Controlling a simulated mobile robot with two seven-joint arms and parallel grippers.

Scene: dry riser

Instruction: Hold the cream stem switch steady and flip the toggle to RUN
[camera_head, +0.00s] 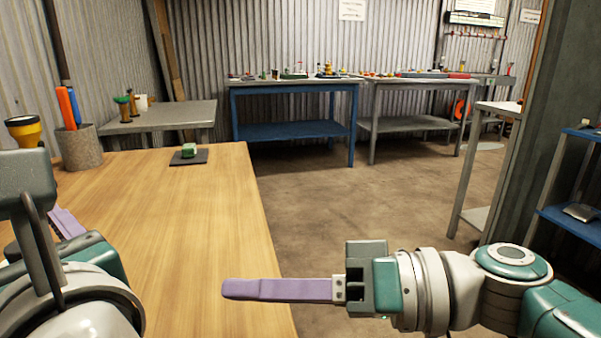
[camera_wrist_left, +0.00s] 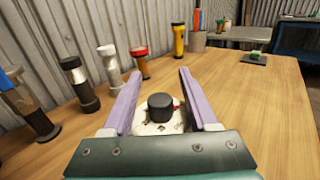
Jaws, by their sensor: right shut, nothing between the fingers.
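A cream piece with a round black top (camera_wrist_left: 160,107), which looks like the stem switch, stands on the wooden table between the fingers of my left gripper (camera_wrist_left: 160,72) in the left wrist view. These lilac fingers are spread, with a gap seeming to show on each side of the piece. A small red mark shows on it; I cannot make out a toggle position. In the head view my left arm hides the switch, and only a bit of lilac finger shows. My right gripper (camera_head: 226,289) is shut and empty, pointing left over the table's right edge.
A green-and-white block (camera_head: 189,151) sits on a dark pad (camera_head: 174,160) at the table's far end. A grey pot (camera_head: 82,148) and a yellow torch (camera_wrist_left: 179,40) stand at the left edge, with several cylinders (camera_wrist_left: 79,80) along it. The table's middle (camera_head: 170,220) is clear.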

